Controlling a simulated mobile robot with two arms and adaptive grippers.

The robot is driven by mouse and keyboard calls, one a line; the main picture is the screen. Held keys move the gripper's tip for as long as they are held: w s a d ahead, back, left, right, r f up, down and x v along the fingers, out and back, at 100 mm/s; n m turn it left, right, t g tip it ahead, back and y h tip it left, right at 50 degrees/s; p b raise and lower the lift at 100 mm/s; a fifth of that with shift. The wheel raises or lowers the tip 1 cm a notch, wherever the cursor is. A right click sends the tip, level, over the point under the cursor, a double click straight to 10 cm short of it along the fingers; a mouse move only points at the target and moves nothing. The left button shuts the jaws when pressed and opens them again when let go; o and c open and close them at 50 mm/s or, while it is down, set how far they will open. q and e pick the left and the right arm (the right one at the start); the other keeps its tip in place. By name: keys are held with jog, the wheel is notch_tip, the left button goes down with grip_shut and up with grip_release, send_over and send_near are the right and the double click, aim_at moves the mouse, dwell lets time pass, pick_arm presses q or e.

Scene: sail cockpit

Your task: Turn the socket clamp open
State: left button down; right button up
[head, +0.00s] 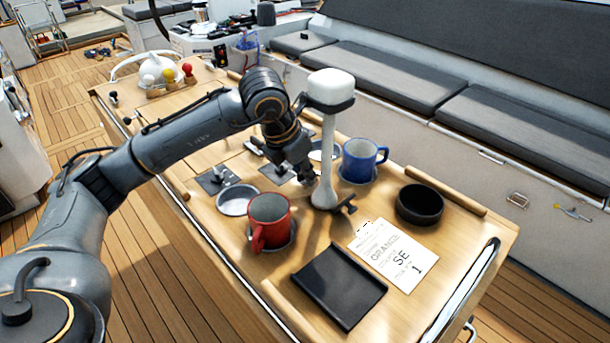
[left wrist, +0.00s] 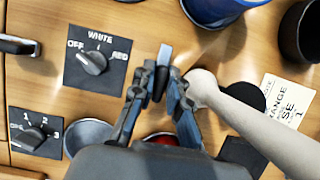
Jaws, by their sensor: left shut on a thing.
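A white-topped lamp on a pale post (head: 326,160) stands upright in the wooden table, its base near the middle. The post also crosses the right side of the left wrist view (left wrist: 255,118). My left gripper (head: 304,178) reaches down just left of the post's base. In the left wrist view its fingers (left wrist: 162,82) are closed around a small grey and dark lever (left wrist: 165,56) beside the base. I take this lever for the socket clamp; the fingers hide most of it. A dark T-shaped fitting (head: 345,207) sticks out right of the base. My right gripper is not in view.
A blue mug (head: 358,162) stands behind the post and a red mug (head: 268,216) in front. A black bowl (head: 419,204), a printed card (head: 392,254) and a black tray (head: 338,285) lie right and front.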

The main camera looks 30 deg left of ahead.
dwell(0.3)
pick_arm(q)
jog(key=c, duration=1.4)
grip_release()
jog(key=shift+r, duration=0.15)
jog(key=v, duration=1.1)
jog(key=shift+r, duration=0.4)
jog(key=shift+s+f, duration=0.1)
jog(key=shift+s, duration=0.05)
